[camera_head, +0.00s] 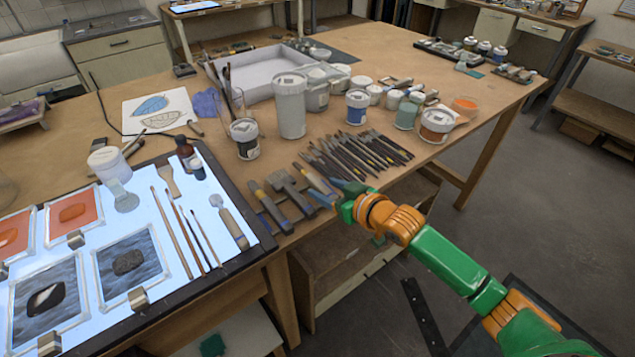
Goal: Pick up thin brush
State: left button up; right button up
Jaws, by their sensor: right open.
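Three slender brushes lie side by side on the lit panel: a left one (173,235), a middle one (187,232) and a thin one on the right (206,238). A row of dark-handled brushes and tools (352,154) lies on the wooden table near its front edge. I cannot tell which single brush is the thin brush. My right gripper (335,188) is open, over the table's front edge beside wide-headed tools (292,190), and just in front of the dark row. Its fingertips are small and partly merge with the tools behind. My left gripper is not in view.
The lit panel (150,180) holds glass samples, a wide brush (168,182) and a scraper (229,222). Paint jars (291,105) and a white tray (258,66) stand behind the tools. Bare wood lies at the table's right rear.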

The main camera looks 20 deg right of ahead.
jog(key=shift+d+x, duration=0.1)
jog(key=shift+x, duration=0.6)
jog(key=shift+d+x, duration=0.15)
jog(key=shift+x, duration=0.55)
jog(key=shift+s, duration=0.1)
grip_shut()
jog(key=shift+r, duration=0.1)
jog(key=shift+r, duration=0.25)
jog(key=s+a+r+b, duration=0.1)
jog(key=s+a+r, duration=0.8)
jog(key=r, duration=0.3)
jog(key=shift+s+r, duration=0.2)
jog(key=shift+s, duration=0.55)
